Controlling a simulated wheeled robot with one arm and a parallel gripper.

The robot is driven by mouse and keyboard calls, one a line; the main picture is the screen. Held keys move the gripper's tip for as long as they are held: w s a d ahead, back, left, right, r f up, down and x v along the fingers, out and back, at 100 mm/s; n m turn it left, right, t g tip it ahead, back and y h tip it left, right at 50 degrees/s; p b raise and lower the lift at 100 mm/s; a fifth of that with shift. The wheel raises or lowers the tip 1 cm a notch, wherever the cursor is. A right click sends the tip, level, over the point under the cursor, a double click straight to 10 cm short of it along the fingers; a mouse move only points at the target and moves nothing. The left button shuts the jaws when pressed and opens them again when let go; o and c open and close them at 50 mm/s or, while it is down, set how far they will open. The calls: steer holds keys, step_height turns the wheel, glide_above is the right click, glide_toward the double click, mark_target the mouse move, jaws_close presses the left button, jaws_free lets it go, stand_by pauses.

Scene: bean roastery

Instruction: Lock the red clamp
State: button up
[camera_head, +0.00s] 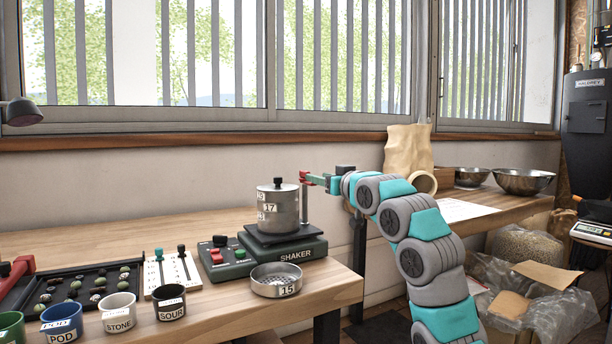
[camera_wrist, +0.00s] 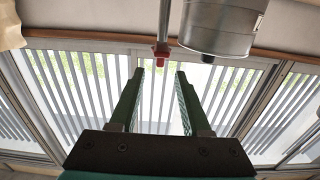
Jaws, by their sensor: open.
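The red clamp (camera_head: 304,175) sits at the top of a thin post beside the stacked metal canister (camera_head: 278,214) on the shaker (camera_head: 284,247). In the wrist view the red clamp (camera_wrist: 161,54) shows on the post (camera_wrist: 165,22), just beyond my fingertips and between their lines. The canister (camera_wrist: 216,28) is right of it there. My gripper (camera_head: 318,180) is just right of the clamp in the head view. In the wrist view my gripper (camera_wrist: 159,72) is open and empty. I cannot tell whether a fingertip touches the clamp.
A sieve (camera_head: 276,280) marked 15 stands in front. Labelled cups (camera_head: 118,312), a slider panel (camera_head: 172,272) and a bean tray (camera_head: 75,289) are left. A paper bag (camera_head: 408,150) stands behind my arm.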

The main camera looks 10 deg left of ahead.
steer(key=shift+p+x, duration=0.95)
steer(key=shift+x, duration=2.65)
jaws_close()
